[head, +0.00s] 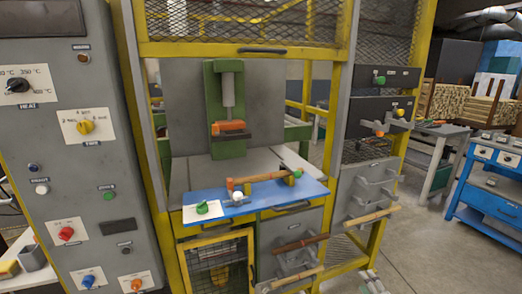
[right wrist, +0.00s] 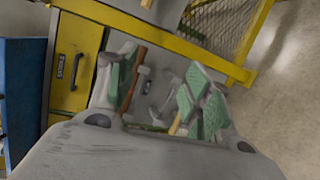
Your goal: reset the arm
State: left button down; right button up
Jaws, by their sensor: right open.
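My right gripper (head: 373,283) shows only as small grey finger parts at the bottom edge of the head view, right of the machine's lower frame. In the right wrist view my right gripper (right wrist: 160,88) fills the middle, its green-padded fingers spread apart. A brown wooden rod (right wrist: 135,75) shows beside the left finger, and a paler piece of wood shows by the right one. Both appear to lie beyond the fingers; I cannot tell whether they touch. Nothing is clearly gripped. My left gripper is in neither view.
A blue shelf (head: 250,205) with a turned wooden piece (head: 257,179) juts from the yellow-framed machine. Several wooden handles, such as one (head: 370,215), stick out below. A grey control panel (head: 60,130) stands left. A blue bench (head: 495,205) stands right, past open floor (head: 425,245).

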jog(key=s+a+f+m+g+h+p, duration=0.15)
jog(key=s+f+m+g+p, duration=0.8)
jog(key=s+f, duration=1.4)
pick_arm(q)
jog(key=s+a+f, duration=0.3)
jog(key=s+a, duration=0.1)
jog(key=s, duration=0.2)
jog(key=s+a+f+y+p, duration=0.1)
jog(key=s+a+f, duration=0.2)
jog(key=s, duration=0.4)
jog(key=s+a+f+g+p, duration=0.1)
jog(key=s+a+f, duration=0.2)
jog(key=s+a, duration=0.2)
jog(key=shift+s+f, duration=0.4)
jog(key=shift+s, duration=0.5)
pick_arm(e)
jog(key=s+a+f+m+g, duration=0.1)
jog(key=s+a+f+m, duration=0.1)
jog(key=s, duration=0.7)
jog(key=s+a+f+m+g, duration=0.2)
jog(key=s+f, duration=0.3)
jog(key=s, duration=0.5)
jog(key=s+a+f+m+g, duration=0.2)
jog(key=s+f+m, duration=0.1)
jog(key=s, duration=0.7)
jog(key=shift+s+a+f+m, duration=0.15)
jog(key=shift+a+f+m, duration=0.2)
jog(key=shift+m, duration=0.3)
jog(key=shift+h, duration=0.25)
